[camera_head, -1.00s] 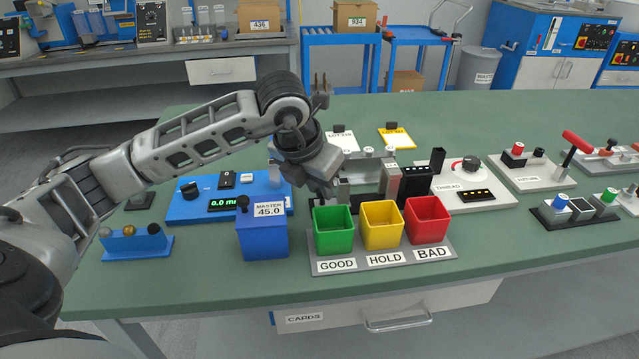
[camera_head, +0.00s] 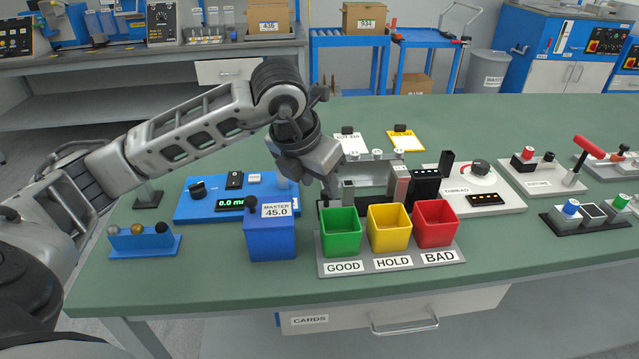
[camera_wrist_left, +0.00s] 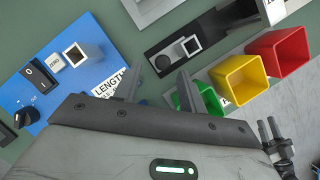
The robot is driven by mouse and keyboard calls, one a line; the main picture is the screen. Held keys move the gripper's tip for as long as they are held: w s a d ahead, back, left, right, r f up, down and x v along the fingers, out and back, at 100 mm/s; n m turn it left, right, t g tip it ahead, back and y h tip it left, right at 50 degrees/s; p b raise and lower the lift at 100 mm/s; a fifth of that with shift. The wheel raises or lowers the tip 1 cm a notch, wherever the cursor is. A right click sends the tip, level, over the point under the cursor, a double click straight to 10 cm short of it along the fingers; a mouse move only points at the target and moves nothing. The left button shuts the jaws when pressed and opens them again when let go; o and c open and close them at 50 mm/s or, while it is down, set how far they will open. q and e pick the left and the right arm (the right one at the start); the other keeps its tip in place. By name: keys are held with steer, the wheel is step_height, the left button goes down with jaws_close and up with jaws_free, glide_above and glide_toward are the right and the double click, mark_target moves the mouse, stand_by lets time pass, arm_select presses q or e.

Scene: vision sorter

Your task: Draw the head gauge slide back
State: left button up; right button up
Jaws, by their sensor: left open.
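The head gauge (camera_head: 375,175) is a grey metal and black device behind the three colored bins in the head view. I cannot tell for sure which part is the slide. My left gripper (camera_head: 331,192) is open and empty, pointing down at the gauge's left end, just behind the green bin. In the left wrist view its fingers (camera_wrist_left: 158,85) point toward the rail's knob end, and no contact shows.
Green (camera_head: 341,233), yellow (camera_head: 389,230) and red (camera_head: 436,224) bins stand directly in front of the gauge. A blue MASTER 45.0 block (camera_head: 272,238) and a blue length gauge (camera_head: 200,205) lie left.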

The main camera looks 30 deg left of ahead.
arm_select(q)
steer(key=p+v, duration=0.1)
steer(key=v, duration=1.3)
arm_select(e)
steer(key=shift+r, duration=0.25)
arm_select(q)
steer(key=shift+s, duration=0.15)
